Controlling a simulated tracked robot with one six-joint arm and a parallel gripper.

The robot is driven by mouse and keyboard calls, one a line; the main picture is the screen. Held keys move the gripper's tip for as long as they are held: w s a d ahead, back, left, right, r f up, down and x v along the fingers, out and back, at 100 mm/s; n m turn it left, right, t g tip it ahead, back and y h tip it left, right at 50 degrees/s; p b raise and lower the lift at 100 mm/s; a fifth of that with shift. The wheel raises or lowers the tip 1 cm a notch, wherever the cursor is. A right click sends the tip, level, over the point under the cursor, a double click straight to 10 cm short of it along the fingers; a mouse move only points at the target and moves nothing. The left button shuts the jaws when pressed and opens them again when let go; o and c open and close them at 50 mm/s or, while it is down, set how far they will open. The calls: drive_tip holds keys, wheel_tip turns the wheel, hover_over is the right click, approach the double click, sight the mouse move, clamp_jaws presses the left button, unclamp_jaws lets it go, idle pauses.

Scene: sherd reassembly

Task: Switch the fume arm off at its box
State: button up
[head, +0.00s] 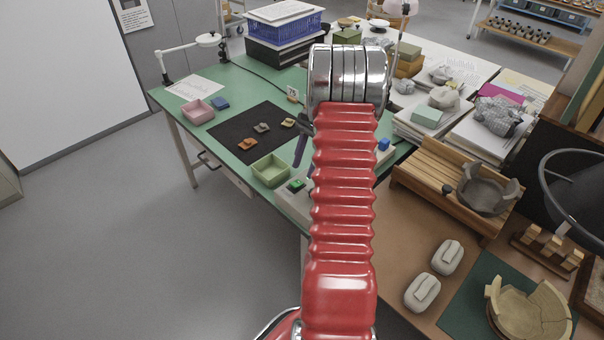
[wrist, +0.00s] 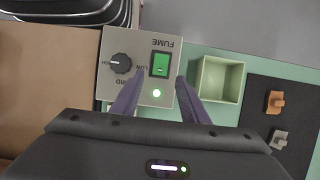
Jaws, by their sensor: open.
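The fume box (wrist: 113,87) is a pale grey panel marked FUME, upside down in the wrist view. It has a green rocker switch (wrist: 160,64), a black knob (wrist: 121,64) and a lit green lamp (wrist: 156,93). In the head view the box (head: 284,199) sits at the green table's near edge, partly behind my arm. My gripper (wrist: 159,76) is open and empty, its two dark purple fingers reaching over the panel with tips on either side of the switch. I cannot tell if they touch it. In the head view my arm hides most of the gripper.
A green open tray (wrist: 219,79) stands beside the box. A black mat (head: 225,131) with several small sherds lies beyond it. A wooden rack with a dark bowl (head: 484,193) and a brown worktop (head: 405,205) are to the right in the head view.

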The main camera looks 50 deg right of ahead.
sight(298, 182)
drive_tip(key=shift+x, duration=1.85)
drive_tip(key=shift+c, duration=0.3)
clamp_jaws()
drive_tip(key=shift+a+r+h, duration=0.3)
drive_tip(key=shift+a+h, duration=0.15)
drive_tip(key=shift+h, duration=0.65)
drive_tip(key=shift+a+r+h, duration=0.1)
drive_tip(key=shift+a+h, duration=0.15)
drive_tip(key=shift+h, duration=0.4)
drive_tip(key=shift+a+h, duration=0.2)
drive_tip(key=shift+h, duration=0.45)
